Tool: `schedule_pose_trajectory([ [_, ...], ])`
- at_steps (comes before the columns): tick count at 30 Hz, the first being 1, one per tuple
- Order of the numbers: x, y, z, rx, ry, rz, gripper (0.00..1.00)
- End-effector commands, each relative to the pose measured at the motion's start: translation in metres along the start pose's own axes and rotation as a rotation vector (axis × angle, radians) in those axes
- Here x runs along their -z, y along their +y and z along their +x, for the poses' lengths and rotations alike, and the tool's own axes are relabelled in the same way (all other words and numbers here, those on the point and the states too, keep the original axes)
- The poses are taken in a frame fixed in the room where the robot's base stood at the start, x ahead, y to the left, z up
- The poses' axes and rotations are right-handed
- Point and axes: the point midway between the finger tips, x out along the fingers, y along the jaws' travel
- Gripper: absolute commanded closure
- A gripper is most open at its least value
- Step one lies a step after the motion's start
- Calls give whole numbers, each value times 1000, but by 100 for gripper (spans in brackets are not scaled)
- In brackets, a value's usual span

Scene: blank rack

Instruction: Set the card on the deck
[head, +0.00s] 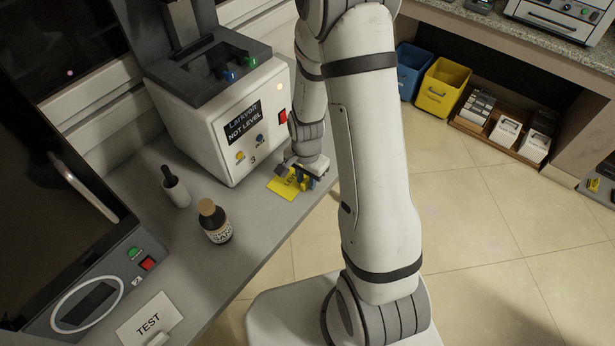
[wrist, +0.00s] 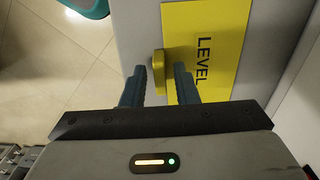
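A yellow card (head: 284,184) marked "LEVEL" lies flat on the grey bench near its edge; it also shows in the wrist view (wrist: 208,50), with a raised yellow tab (wrist: 159,72) on its left side. My gripper (wrist: 160,80) is open, its two blue fingers on either side of the tab with small gaps visible. In the head view, my gripper (head: 300,178) is over the card's right part and partly hides it. A white machine (head: 222,128) reading "NOT LEVEL" stands just behind, with a dark recessed top deck (head: 178,85). A white card (head: 149,318) marked "TEST" lies at lower left.
A dark brown bottle (head: 215,222) and a white bottle with a dark dropper top (head: 175,188) stand on the bench left of the gripper. Blue and green knobs sit on the machine's top. Blue and yellow bins (head: 442,88) stand on the floor at the right.

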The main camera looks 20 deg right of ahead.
Motion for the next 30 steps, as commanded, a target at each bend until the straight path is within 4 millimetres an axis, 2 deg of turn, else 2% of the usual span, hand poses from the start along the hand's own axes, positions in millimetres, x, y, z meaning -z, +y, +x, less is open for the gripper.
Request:
schedule_pose_trajectory([
  [14, 1, 0, -4, 1, 1, 1, 68],
  [25, 8, -4, -61, 3, 3, 3, 68],
  [30, 8, -4, -76, 2, 2, 1, 68],
])
